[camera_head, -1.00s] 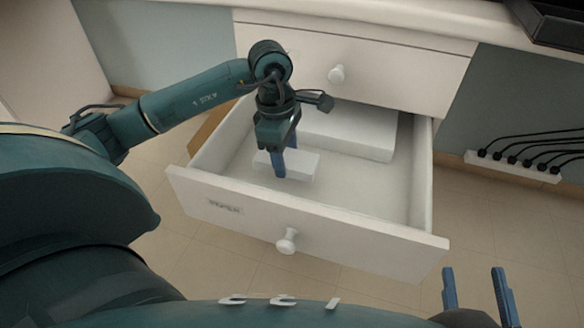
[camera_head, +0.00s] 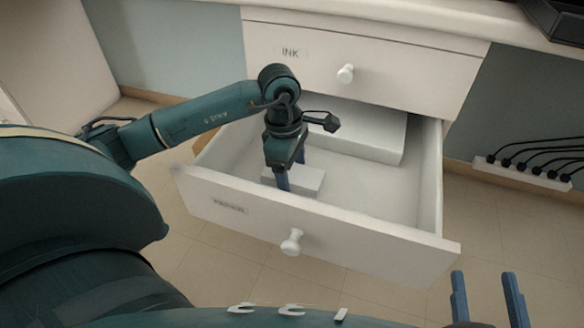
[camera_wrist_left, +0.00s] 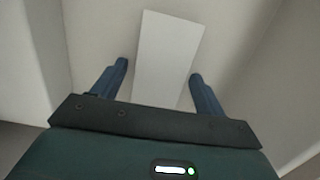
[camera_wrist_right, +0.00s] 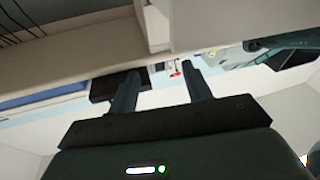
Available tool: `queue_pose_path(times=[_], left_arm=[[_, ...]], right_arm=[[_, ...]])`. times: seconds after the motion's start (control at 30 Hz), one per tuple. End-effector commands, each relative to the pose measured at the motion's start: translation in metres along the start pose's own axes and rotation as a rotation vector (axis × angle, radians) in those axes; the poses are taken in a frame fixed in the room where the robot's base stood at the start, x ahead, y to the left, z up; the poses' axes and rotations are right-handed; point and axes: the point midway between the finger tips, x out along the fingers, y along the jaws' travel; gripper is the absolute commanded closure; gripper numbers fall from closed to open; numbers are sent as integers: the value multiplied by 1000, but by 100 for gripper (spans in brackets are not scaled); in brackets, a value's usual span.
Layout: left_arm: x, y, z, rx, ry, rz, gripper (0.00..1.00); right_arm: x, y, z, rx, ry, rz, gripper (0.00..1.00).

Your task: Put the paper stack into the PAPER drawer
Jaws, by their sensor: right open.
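The PAPER drawer (camera_head: 330,235) is pulled out below the counter, with its small label at the left of its front. The paper stack (camera_head: 306,181), a small white block, lies inside it near the front left. My left gripper (camera_head: 292,172) reaches down into the drawer at the stack. In the left wrist view, the stack (camera_wrist_left: 165,55) lies between the spread fingers with gaps on both sides, so the gripper is open. The stack's near end is hidden by the gripper body. My right gripper (camera_head: 483,275) is open and empty, outside the drawer at the lower right.
A larger white block (camera_head: 365,135) lies at the back of the drawer. The closed INK drawer (camera_head: 400,75) is above. A power strip with black plugs (camera_head: 525,172) is at the right. The drawer's right front floor is clear.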

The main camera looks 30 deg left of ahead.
Motion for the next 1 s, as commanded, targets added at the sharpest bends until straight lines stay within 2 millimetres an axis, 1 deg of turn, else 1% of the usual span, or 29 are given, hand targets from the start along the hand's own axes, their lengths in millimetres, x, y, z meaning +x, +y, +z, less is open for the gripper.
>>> queue_pose_path(times=[0.23, 0.37, 0.47, 0.6, 0.8, 0.9, 1.0], left_arm=[[0, 0, 0, 0, 0, 0, 24], [-8, 0, 1, 0, 0, 1, 24], [-24, 1, 0, 0, 1, 4, 24], [-56, 1, 1, 0, 0, 4, 24], [-97, 1, 1, 0, -1, 4, 24], [-111, 1, 1, -1, 0, 3, 24], [-119, 0, 0, -1, 0, 1, 24]], right_arm=[[1, 0, -2, -3, 5, -1, 51], [2, 1, -7, -14, 7, -1, 51], [3, 2, -11, -27, 5, -2, 51], [2, 4, -12, -59, -8, 0, 51], [-4, 4, -5, -90, -45, 0, 51], [-6, 3, -2, -93, -57, 2, 51], [-6, 5, 0, -87, -80, 10, 51]])
